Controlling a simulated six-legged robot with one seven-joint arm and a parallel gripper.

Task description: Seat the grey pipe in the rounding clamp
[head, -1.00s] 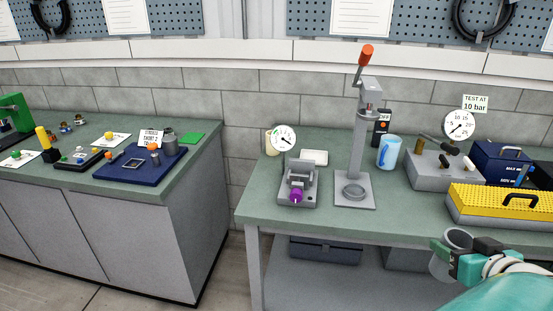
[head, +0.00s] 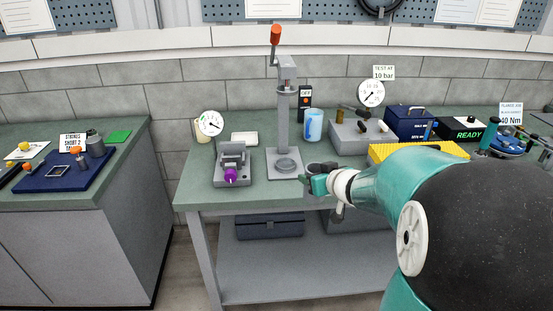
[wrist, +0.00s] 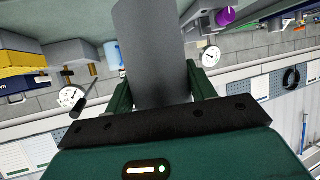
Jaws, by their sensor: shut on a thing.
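My gripper (head: 311,183) is shut on the grey pipe (wrist: 150,45), whose wall fills the space between the two green fingers in the wrist view. In the head view the pipe (head: 322,167) shows only in part, beside the bench's front edge, right of the lever press. A grey clamp-like fixture with a purple knob (head: 232,163) stands on the bench to the left of the press; it looks like the rounding clamp. Its jaws look empty. The pipe is apart from it. My arm hides part of the bench on the right.
The lever press (head: 283,120) with an orange handle and a ring on its base stands between the fixture and my gripper. The bench front (head: 195,196) is clear at left.

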